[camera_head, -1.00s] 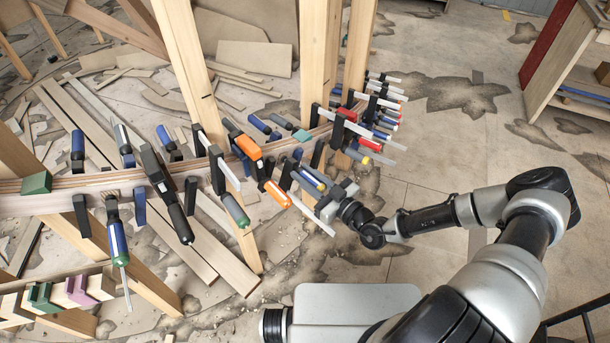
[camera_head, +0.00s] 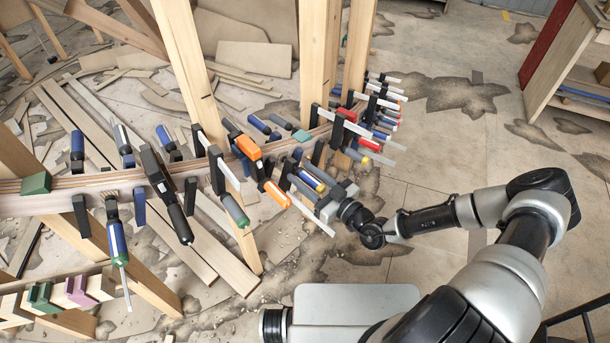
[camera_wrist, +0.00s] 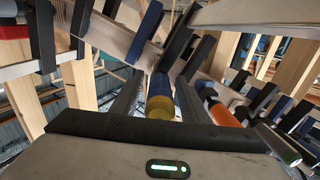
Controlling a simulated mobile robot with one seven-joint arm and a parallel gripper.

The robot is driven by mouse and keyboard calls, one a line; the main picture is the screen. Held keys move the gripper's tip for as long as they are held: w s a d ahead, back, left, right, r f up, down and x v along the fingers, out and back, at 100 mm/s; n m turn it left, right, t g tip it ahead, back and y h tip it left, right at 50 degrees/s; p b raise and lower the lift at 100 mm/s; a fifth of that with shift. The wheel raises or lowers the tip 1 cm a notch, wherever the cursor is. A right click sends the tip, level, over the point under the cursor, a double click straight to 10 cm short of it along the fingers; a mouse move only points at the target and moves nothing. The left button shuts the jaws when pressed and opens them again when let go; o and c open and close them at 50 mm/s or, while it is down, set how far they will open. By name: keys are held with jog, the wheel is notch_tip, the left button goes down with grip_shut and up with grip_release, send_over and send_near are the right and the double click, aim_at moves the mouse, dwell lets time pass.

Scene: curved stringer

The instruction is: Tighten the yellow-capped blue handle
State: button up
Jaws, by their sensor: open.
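The yellow-capped blue handle (camera_head: 312,180) is on a clamp at the middle of the curved wooden stringer (camera_head: 105,181). In the wrist view its blue grip (camera_wrist: 160,84) points toward the camera, with the yellow cap (camera_wrist: 160,108) nearest my palm. My gripper (camera_wrist: 157,92) is open, with one dark finger on each side of the handle. Whether the fingers touch it cannot be told. In the head view my gripper (camera_head: 328,190) is at the handle's outer end and partly hides it.
Many clamps crowd the stringer. An orange-handled clamp (camera_head: 274,192) is close to the left of my gripper, and red-handled clamps (camera_head: 369,143) are to the right. Wooden posts (camera_head: 313,65) stand behind. The floor right of the stringer is mostly clear.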

jog(key=v, duration=1.7)
jog(key=shift+s, duration=0.2)
jog(key=shift+d+r, duration=0.1)
jog(key=shift+d, duration=0.05)
